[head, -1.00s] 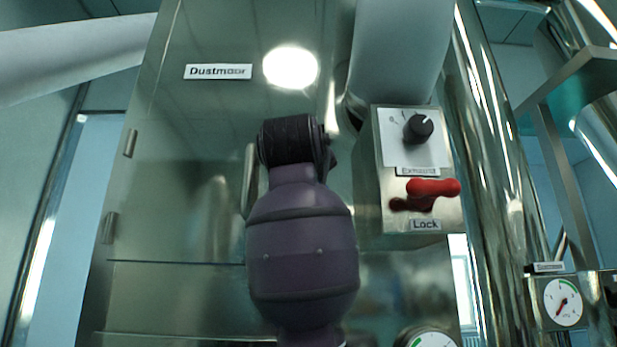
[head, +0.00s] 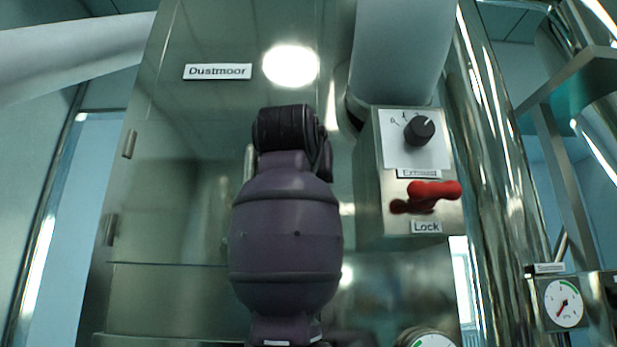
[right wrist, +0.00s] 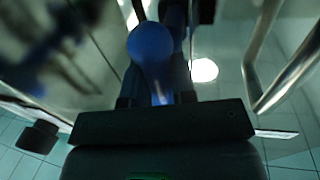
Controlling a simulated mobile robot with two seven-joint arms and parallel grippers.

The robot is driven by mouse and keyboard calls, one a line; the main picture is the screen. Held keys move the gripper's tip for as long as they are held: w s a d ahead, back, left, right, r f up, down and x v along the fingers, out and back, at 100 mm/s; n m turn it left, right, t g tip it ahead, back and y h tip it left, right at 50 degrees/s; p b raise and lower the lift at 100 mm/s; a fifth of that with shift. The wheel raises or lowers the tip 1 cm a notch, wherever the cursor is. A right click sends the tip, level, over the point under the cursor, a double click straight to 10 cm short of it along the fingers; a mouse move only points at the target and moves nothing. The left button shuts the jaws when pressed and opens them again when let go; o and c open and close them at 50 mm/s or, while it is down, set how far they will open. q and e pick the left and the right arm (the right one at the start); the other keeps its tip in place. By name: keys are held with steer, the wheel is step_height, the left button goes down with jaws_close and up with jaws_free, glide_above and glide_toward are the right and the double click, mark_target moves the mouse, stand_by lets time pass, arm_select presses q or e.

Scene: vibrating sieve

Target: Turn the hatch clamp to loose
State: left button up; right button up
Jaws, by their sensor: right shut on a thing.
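The blue ball-ended handle (right wrist: 150,44), which looks like the hatch clamp's lever, shows in the right wrist view. My right gripper (right wrist: 158,90) is shut on its lower part, with the ball standing out past the fingers. In the head view my purple and black right arm rises in front of the steel hatch panel (head: 190,150) and hides the gripper and clamp. The clamp's loose or tight position cannot be read. My left gripper is not in view.
Right of my arm is a control box (head: 370,210) with a black dial (head: 419,130) and a red lock lever (head: 434,190). A wide grey pipe (head: 398,50) runs above it. A curved metal bar (right wrist: 258,70) is close by on the right in the wrist view.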

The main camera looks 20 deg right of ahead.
stand_by(0.4)
steer(key=o, duration=0.9)
steer(key=b+v, duration=0.2)
steer(key=v, duration=0.9)
steer(key=shift+b, duration=0.35)
